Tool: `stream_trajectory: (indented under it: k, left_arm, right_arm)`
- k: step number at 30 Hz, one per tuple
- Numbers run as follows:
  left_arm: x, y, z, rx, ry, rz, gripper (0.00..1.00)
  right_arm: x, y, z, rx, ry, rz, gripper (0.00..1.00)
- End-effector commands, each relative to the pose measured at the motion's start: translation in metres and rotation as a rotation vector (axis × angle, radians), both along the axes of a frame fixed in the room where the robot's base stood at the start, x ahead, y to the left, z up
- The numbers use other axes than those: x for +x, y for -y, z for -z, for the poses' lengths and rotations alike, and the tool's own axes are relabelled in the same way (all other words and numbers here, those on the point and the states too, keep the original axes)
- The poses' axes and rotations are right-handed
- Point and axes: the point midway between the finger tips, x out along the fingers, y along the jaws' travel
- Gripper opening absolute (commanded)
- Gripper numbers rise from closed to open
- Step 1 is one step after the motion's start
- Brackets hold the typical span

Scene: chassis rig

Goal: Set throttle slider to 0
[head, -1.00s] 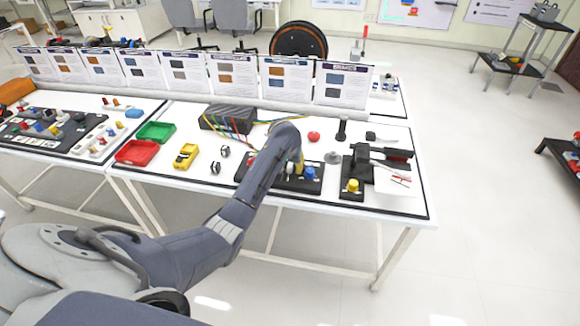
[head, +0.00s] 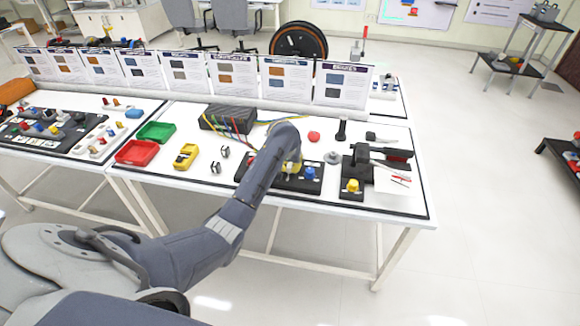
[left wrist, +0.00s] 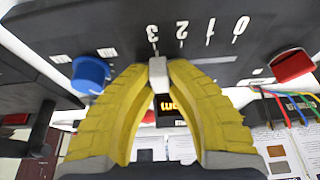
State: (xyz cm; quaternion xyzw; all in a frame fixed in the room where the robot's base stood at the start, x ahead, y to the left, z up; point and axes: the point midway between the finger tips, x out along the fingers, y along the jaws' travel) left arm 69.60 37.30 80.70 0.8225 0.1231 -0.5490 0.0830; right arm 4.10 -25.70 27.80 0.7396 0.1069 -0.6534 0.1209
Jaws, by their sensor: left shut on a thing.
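The throttle slider's pale grey knob (left wrist: 158,74) shows in the left wrist view, close to the mark 3 on the black control panel (left wrist: 100,30). Marks 2, 1 and 0 run off to the right of it in that view. My left gripper (left wrist: 159,82) has its yellow fingers shut on the knob, one on each side. In the head view my left gripper (head: 291,168) is over the panel (head: 314,187), and my forearm hides the slider and much of the panel. My right gripper is not in view.
A blue knob (left wrist: 90,72) and a red control (left wrist: 292,66) flank the slider on the panel. A black box (head: 228,119) with coloured wires stands behind. A black fixture with a yellow knob (head: 352,186) is to the right. A yellow device (head: 186,156) lies left.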

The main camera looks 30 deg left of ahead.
Motion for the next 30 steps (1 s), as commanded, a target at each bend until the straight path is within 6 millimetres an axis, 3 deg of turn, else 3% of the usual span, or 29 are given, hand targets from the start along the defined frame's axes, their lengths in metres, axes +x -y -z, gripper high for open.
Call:
stream_trajectory:
  k: [10,22,23,28,30]
  left_arm:
    - [-0.021,-0.069,0.001,0.001,-0.003,-0.003,0.00]
    - [-0.025,-0.081,0.001,0.006,-0.003,-0.004,0.00]
    - [-0.025,-0.081,0.001,0.006,-0.003,-0.004,0.17]
    - [-0.025,-0.080,0.001,0.004,-0.002,-0.003,0.37]
    - [-0.025,-0.080,0.001,0.003,-0.002,-0.002,0.40]
  right_arm:
    - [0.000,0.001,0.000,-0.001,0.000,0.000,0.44]
    - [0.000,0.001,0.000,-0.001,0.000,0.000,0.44]
    - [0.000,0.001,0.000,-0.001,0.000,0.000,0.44]
    - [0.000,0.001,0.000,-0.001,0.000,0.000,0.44]
    - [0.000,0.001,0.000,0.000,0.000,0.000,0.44]
